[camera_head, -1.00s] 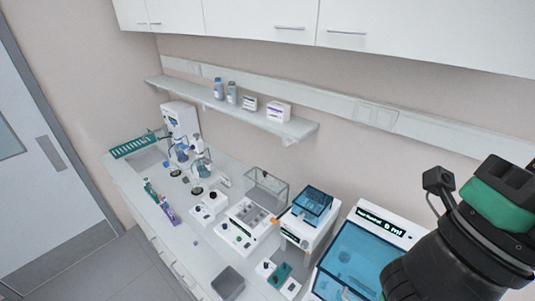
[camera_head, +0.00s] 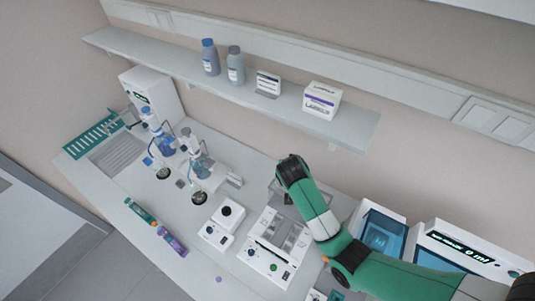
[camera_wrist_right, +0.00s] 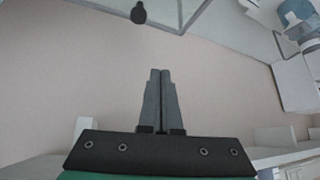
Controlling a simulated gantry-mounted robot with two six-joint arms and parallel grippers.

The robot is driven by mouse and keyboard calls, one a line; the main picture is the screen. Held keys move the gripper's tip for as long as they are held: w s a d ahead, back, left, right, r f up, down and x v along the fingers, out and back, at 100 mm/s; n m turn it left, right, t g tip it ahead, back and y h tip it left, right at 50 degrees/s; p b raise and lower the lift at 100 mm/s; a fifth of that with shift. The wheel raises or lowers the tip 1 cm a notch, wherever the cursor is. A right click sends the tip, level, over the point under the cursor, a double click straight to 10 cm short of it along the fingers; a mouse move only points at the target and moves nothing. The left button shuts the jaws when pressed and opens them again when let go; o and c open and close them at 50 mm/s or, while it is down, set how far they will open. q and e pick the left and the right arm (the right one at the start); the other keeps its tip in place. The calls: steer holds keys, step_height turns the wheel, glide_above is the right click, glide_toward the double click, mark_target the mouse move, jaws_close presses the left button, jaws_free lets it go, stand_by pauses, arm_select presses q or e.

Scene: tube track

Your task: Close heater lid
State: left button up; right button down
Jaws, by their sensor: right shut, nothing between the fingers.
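The heater is the white box (camera_head: 258,262) with a grey block on top, on the bench in the head view. Its clear lid (camera_head: 274,191) stands raised at the heater's back edge and is mostly hidden by my right arm. In the right wrist view, a clear panel that looks like the lid (camera_wrist_right: 183,24) crosses the top, with a dark knob (camera_wrist_right: 138,13) beside it. My right gripper (camera_wrist_right: 161,72) is shut and empty, its tips apart from the knob in the picture. In the head view its fingers are hidden. My left gripper is out of view.
A small white device with a black dial (camera_head: 227,213) stands left of the heater. Blue-windowed machines (camera_head: 378,232) stand to its right. A shelf (camera_head: 250,95) with bottles and boxes runs above the bench. Glassware stands (camera_head: 200,165) are farther left.

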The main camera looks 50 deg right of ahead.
steer(key=s+d+f, duration=0.1)
steer(key=s, duration=0.1)
steer(key=shift+s+d+f+m+g, duration=0.3)
steer(key=shift+d+f+g, duration=0.1)
steer(key=shift+s, duration=0.25)
steer(key=f, duration=0.2)
steer(key=d+f, duration=0.1)
steer(key=f, duration=0.2)
steer(key=w+d+f, duration=0.1)
steer(key=f, duration=0.1)
steer(key=shift+f, duration=0.35)
steer(key=shift+a, duration=0.2)
